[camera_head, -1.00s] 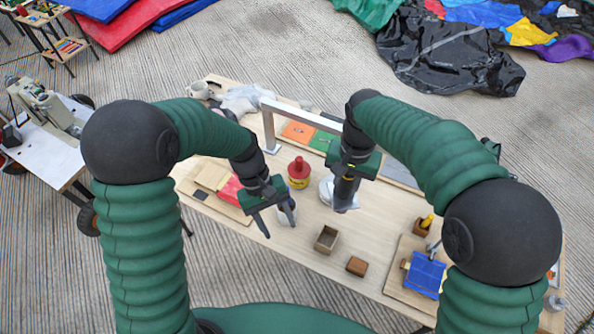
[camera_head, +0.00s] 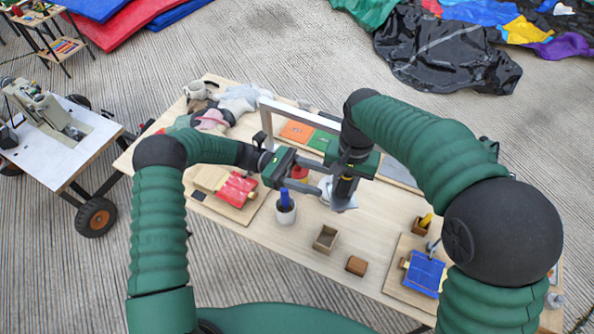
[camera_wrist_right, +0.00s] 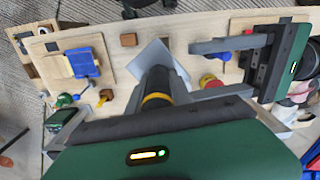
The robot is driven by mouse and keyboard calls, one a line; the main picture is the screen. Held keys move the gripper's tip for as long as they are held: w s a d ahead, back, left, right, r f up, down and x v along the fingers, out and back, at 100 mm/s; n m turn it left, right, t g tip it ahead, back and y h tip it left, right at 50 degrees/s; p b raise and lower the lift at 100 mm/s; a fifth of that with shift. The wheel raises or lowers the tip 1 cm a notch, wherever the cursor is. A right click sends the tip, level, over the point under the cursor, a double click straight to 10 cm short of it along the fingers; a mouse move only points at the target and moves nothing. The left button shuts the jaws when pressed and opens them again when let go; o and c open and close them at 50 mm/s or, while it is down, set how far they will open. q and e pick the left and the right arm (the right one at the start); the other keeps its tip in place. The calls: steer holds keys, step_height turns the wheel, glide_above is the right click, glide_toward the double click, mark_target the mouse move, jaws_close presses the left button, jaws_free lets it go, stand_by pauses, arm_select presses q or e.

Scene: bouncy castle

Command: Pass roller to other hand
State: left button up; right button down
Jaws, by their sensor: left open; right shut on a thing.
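My right gripper (camera_head: 346,184) is shut on the roller above the middle of the table. In the right wrist view, the roller's dark handle with a yellow band (camera_wrist_right: 157,82) stands between the right fingers (camera_wrist_right: 160,98). Its lower end is hard to make out over a pale grey piece. My left gripper (camera_head: 322,178) is open and empty, its fingers pointing right toward the roller from close by. In the right wrist view the left gripper (camera_wrist_right: 194,71) comes in from the right, its two grey fingers spread and apart from the handle.
A blue piece (camera_head: 425,273) lies at right. A metal frame (camera_head: 300,112) stands behind.

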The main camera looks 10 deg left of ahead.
arm_select(q)
steer(key=x, duration=0.5)
arm_select(e)
steer(key=shift+a, duration=0.15)
arm_select(q)
steer(key=shift+s, duration=0.1)
jaws_close()
arm_select(e)
steer(key=shift+w, duration=0.2)
arm_select(q)
jaws_free()
arm_select(e)
steer(key=shift+s, duration=0.1)
arm_select(q)
steer(key=v, duration=1.2)
arm_select(e)
steer(key=s+d+f+n, duration=0.1)
steer(key=d+f+n, duration=0.1)
steer(key=f+n, duration=0.3)
steer(key=s+d+f+n, duration=0.2)
steer(key=f+n, duration=0.2)
steer(key=n, duration=0.8)
steer(key=shift+d+f+h, duration=0.25)
steer(key=shift+f+h, duration=0.05)
steer(key=shift+f, duration=0.05)
